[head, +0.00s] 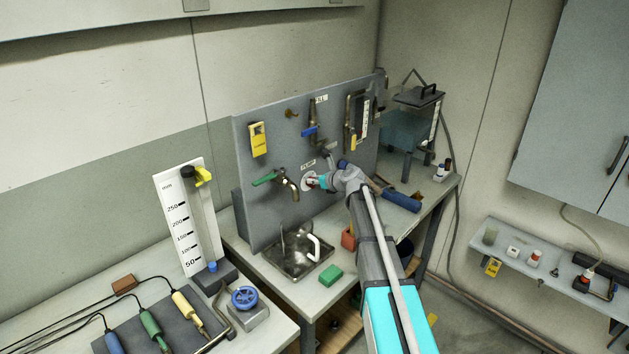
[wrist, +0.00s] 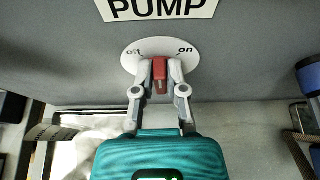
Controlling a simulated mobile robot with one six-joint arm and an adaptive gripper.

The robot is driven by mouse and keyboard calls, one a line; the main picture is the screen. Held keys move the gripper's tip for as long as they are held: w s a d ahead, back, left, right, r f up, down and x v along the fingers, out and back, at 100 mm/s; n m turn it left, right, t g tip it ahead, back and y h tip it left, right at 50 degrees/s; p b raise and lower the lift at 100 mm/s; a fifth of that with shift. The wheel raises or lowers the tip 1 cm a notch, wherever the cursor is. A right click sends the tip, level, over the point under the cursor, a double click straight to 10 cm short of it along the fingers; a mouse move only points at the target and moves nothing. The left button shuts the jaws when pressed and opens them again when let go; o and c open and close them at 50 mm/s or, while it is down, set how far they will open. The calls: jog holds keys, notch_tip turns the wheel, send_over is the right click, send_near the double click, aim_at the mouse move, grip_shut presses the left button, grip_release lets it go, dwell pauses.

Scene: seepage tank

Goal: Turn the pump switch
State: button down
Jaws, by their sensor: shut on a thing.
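The pump switch is a red knob (wrist: 159,70) on a round white plate (wrist: 184,46) marked "off" on the left and "on" on the right. A "PUMP" label (wrist: 160,9) sits above it on the grey panel. In the wrist view my gripper (wrist: 160,80) is shut on the red knob, one finger on each side. The knob appears roughly upright, between the two marks. In the head view my gripper (head: 314,183) reaches the white plate (head: 308,181) on the panel, and the knob is mostly hidden by it.
A green-handled tap (head: 266,178) is left of the switch, above a metal sink (head: 296,252). A blue-handled valve (head: 311,131) is above. A blue cylinder (head: 402,199) lies right of my gripper. A green block (head: 331,275) lies on the bench front.

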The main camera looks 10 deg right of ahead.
jog(key=shift+s+a+f+n+t+h+b, duration=0.15)
jog(key=shift+n+t+h+b, duration=0.35)
jog(key=shift+n, duration=0.5)
jog(key=shift+s+a+n+t+h+b, duration=0.15)
jog(key=shift+n+t+h+b, duration=0.3)
jog(key=shift+n, duration=0.55)
jog(key=shift+s+a+f+n+t+h+b, duration=0.15)
jog(key=shift+n+t+h+b, duration=0.35)
jog(key=shift+n, duration=0.5)
jog(key=shift+w, duration=0.1)
jog(key=c, duration=0.7)
grip_release()
jog(key=shift+r+p, duration=0.1)
jog(key=shift+p, duration=0.25)
